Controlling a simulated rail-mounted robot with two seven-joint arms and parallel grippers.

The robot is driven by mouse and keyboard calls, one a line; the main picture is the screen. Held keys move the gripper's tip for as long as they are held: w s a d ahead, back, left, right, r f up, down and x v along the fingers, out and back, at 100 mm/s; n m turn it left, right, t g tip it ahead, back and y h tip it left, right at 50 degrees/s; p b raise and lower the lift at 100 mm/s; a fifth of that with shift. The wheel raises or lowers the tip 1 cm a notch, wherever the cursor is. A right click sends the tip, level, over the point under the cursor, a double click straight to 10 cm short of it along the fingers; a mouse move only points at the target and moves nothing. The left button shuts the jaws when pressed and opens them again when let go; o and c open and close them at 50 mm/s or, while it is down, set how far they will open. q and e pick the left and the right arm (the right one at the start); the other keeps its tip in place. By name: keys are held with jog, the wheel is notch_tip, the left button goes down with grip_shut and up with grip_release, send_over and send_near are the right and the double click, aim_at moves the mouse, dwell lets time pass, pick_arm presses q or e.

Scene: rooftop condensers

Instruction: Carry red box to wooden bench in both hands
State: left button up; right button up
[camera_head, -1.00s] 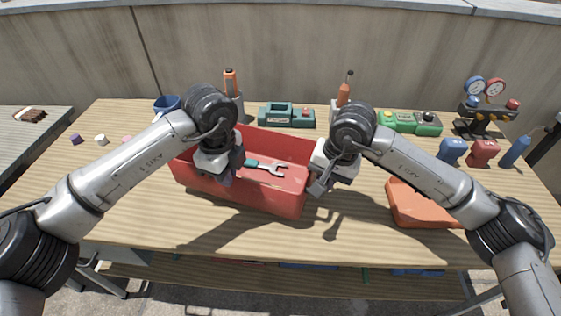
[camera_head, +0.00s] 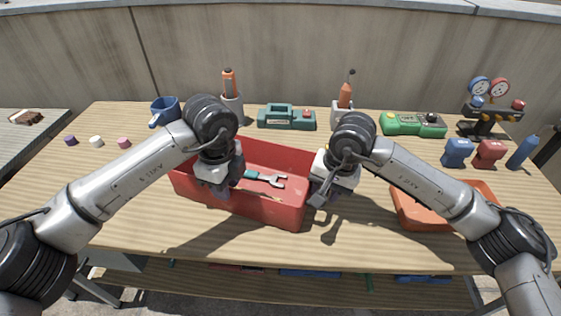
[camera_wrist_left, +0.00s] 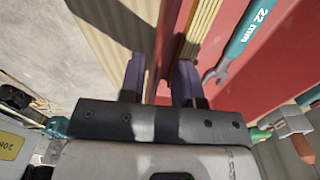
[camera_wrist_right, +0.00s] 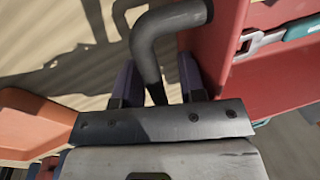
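The red box (camera_head: 265,212) stands on the wooden bench (camera_head: 130,215), with a teal-handled wrench (camera_head: 268,180) inside. My left gripper (camera_head: 218,188) is low over the box's left part. In the left wrist view its fingers (camera_wrist_left: 160,82) stand apart, one on each side of a red wall; whether they touch it is hard to tell. My right gripper (camera_head: 325,195) is at the box's right end. In the right wrist view its open fingers (camera_wrist_right: 158,82) are either side of a bent grey handle (camera_wrist_right: 150,45), with gaps visible. The fingertips are mostly hidden in the head view.
An orange tray (camera_head: 425,218) lies right of the box. A blue mug (camera_head: 165,110), a teal tool (camera_head: 287,117), a green device (camera_head: 413,124) and a gauge set (camera_head: 490,105) stand along the back. Small colored pieces (camera_head: 97,141) lie left. The bench front is clear.

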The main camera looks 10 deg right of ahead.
dwell(0.3)
pick_arm(q)
notch_tip(320, 180, up, 7)
jog(key=shift+r, duration=0.4)
pick_arm(e)
jog(key=shift+r, duration=0.2)
jog(key=v, duration=1.1)
jog(key=shift+r, duration=0.3)
pick_arm(q)
jog(key=shift+r, duration=0.1)
pick_arm(e)
jog(key=shift+s, duration=0.1)
